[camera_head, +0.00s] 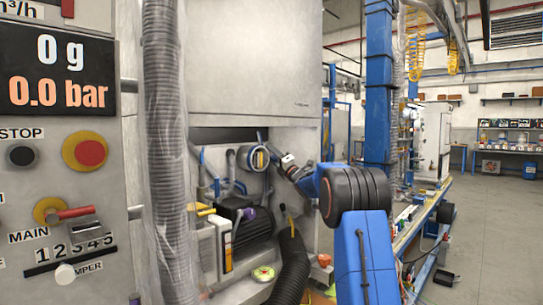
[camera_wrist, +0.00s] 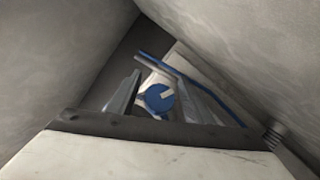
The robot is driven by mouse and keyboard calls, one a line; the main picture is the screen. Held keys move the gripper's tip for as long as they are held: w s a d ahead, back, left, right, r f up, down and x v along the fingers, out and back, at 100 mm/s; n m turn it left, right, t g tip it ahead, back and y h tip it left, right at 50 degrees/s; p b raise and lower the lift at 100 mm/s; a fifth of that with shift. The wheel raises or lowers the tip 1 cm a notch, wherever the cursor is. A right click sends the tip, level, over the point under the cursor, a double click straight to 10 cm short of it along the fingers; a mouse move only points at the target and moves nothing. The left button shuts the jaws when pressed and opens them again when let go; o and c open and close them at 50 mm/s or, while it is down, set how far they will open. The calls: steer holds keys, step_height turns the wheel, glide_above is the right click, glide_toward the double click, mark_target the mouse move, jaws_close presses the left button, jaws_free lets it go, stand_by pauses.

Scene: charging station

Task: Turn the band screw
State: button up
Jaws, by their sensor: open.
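In the wrist view, a round blue part with a pale tab across its face (camera_wrist: 158,98) shows between the fingers of my gripper (camera_wrist: 156,84). I cannot tell for sure whether it is the band screw, nor whether the fingers touch it. In the head view, my gripper (camera_head: 274,154) reaches left into the machine's recess, close to a round blue-rimmed fitting with a pale face (camera_head: 258,158). My gripper is open, with nothing seen held. No band screw can be clearly made out in the head view.
A wide grey hose (camera_head: 163,150) runs down left of the recess. A black hose (camera_head: 291,265) and a dark motor (camera_head: 253,232) lie below my gripper. The control panel (camera_head: 60,165) is at far left. Grey walls crowd the wrist view. The aisle floor (camera_head: 490,230) is clear at right.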

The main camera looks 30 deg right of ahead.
steer(key=shift+w+r, duration=0.15)
steer(key=shift+w, duration=0.05)
steer(key=c, duration=1)
